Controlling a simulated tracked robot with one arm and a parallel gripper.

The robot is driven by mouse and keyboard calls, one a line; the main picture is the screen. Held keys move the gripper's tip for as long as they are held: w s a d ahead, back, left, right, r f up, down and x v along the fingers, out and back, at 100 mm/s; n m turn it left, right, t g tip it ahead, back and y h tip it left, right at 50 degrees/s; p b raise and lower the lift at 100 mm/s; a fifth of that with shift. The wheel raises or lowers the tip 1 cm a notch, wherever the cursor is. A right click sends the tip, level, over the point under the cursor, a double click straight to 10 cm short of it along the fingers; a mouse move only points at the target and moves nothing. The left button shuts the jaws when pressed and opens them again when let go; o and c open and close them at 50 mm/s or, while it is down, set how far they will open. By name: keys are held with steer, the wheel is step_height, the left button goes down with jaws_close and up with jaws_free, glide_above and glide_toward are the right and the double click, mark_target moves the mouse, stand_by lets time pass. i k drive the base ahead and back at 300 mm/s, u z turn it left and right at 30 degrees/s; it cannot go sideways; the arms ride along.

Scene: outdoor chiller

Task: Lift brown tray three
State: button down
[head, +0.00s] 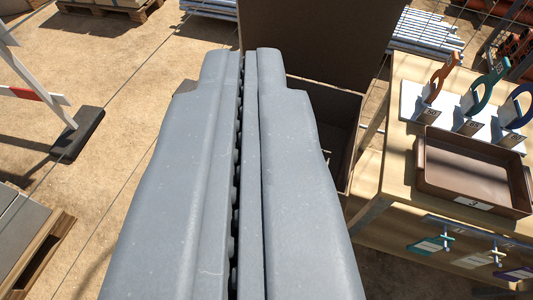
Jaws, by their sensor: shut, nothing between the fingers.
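A brown rectangular tray (472,163) sits on a light wooden table (400,135) at the right. It looks empty, and a white label with a dark mark, too small to read surely, is on its near side. The tray's right end is close to the picture edge. My gripper (243,75) fills the middle of the view, its two grey fingers shut together with nothing between them. It is left of the tray and apart from it.
An open dark brown box (335,110) with a raised lid stands behind my gripper, partly hidden. Coloured hooked handles (483,95) stand on white bases behind the tray. Small tagged valves (445,240) hang below the table edge. A barrier foot (78,133) and pallets are at left.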

mark_target(491, 178)
steer(key=u, duration=1.9)
steer(key=k, duration=3)
steer(key=z, duration=1.2)
steer(key=i, duration=1)
steer(key=u, duration=0.05)
